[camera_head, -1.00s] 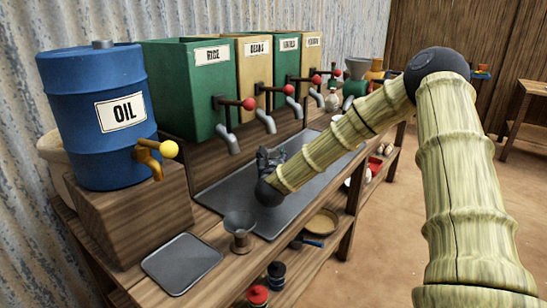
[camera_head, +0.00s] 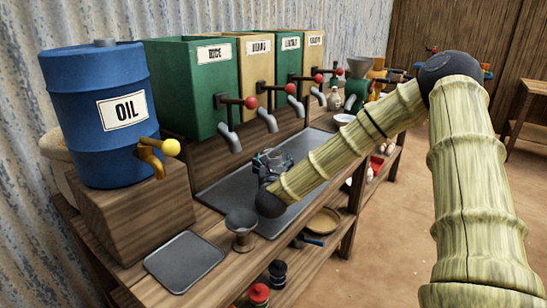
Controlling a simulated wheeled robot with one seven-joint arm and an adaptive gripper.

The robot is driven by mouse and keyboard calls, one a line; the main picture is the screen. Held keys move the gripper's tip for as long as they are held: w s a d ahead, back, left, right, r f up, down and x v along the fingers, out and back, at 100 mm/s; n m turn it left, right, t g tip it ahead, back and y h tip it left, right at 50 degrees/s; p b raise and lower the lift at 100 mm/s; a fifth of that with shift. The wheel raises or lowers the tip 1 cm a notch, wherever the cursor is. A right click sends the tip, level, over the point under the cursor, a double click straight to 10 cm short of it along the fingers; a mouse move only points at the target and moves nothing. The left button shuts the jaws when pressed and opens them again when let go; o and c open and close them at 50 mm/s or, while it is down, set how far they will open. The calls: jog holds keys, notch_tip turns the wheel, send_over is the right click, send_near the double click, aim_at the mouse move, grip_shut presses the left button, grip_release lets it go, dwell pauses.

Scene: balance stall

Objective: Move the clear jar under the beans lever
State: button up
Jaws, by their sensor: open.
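A clear jar (camera_head: 283,157) stands on the grey metal tray beneath the row of taps, roughly below the beans spout. The beans bin (camera_head: 256,70) is the second in the row, and its lever has a red knob (camera_head: 289,89). My gripper (camera_head: 268,161) is open, low over the tray and right at the jar's near-left side. The jar's lower part is hidden by my gripper and wrist, so I cannot tell whether it is between the fingers or whether they touch it.
The grey tray (camera_head: 222,188) runs under the taps. The rice bin (camera_head: 190,95) and blue oil drum (camera_head: 100,120) stand left. A metal funnel (camera_head: 241,226) and small square tray (camera_head: 184,262) are at the near edge. A white bowl (camera_head: 344,119) stands farther back.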

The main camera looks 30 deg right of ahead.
jog(key=shift+v, duration=1.15)
